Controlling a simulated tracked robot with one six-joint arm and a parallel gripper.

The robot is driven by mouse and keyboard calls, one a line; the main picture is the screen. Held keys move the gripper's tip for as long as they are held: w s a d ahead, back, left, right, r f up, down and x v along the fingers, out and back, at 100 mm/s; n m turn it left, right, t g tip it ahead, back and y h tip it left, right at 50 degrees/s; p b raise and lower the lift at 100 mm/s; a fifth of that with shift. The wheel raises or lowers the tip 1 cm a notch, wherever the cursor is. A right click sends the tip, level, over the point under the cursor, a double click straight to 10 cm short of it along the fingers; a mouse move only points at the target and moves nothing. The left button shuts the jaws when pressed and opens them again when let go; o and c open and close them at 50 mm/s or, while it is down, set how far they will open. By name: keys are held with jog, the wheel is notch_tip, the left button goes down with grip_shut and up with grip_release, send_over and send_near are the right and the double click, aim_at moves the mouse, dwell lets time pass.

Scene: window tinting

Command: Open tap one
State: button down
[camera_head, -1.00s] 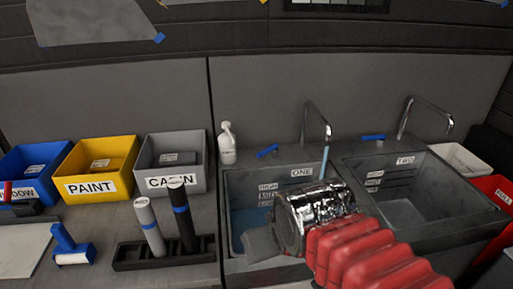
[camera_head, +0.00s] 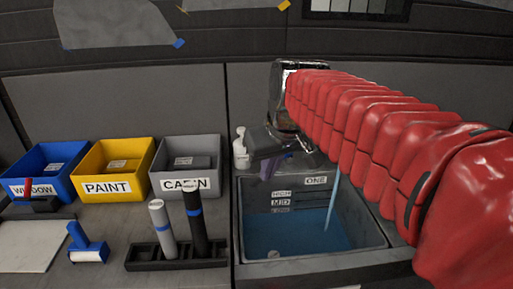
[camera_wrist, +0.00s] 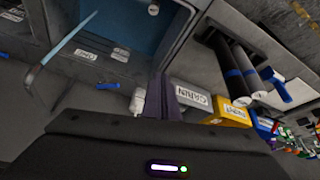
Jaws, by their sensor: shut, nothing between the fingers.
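Sink one (camera_head: 372,232) holds blue water (camera_head: 285,235), and its ONE label (camera_head: 316,180) is on the back rim. A thin blue stream (camera_head: 333,205) falls into it; it also shows in the wrist view (camera_wrist: 72,40). The spout of tap one is hidden behind my red-sleeved arm in the head view. My gripper (camera_head: 266,172) is shut and empty, pointing down over the back left rim of the sink. Its dark purple fingers show in the wrist view (camera_wrist: 161,103).
A white bottle (camera_head: 241,150) stands close to the left of my gripper. The grey CABIN bin (camera_head: 213,182), yellow PAINT bin (camera_head: 78,187) and blue WINDOW bin (camera_head: 62,184) stand further left. A black rack (camera_head: 150,258) with rolls stands in front. The back wall is close behind.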

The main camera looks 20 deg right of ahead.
jog(key=w+d+n, duration=0.1)
jog(key=w+d, duration=0.2)
jog(key=w, duration=0.8)
jog(key=w+d+n, duration=0.1)
jog(key=w+d, duration=0.2)
jog(key=w, duration=0.7)
jog(key=w+d+f, duration=0.3)
jog(key=w+f, duration=0.2)
jog(key=w, duration=0.2)
jog(key=w+d+f+n+g+y, duration=0.1)
jog(key=w+d+f, duration=0.3)
jog(key=w, duration=0.3)
jog(key=shift+d+f+n, duration=0.2)
jog(key=shift+f+n, duration=0.1)
jog(key=shift+f, duration=0.3)
jog(key=shift+w, duration=0.1)
jog(key=x, duration=1)
jog(key=shift+a+f, duration=0.15)
jog(key=shift+a, duration=0.1)
jog(key=shift+s+d, duration=0.2)
jog(key=shift+s, duration=0.3)
jog(key=shift+s+d+f, duration=0.15)
jog(key=shift+s+d, duration=0.2)
jog(key=shift+s, duration=0.4)
jog(key=shift+s+d+f, duration=0.15)
jog(key=shift+s+d, duration=0.15)
jog(key=shift+s, duration=0.4)
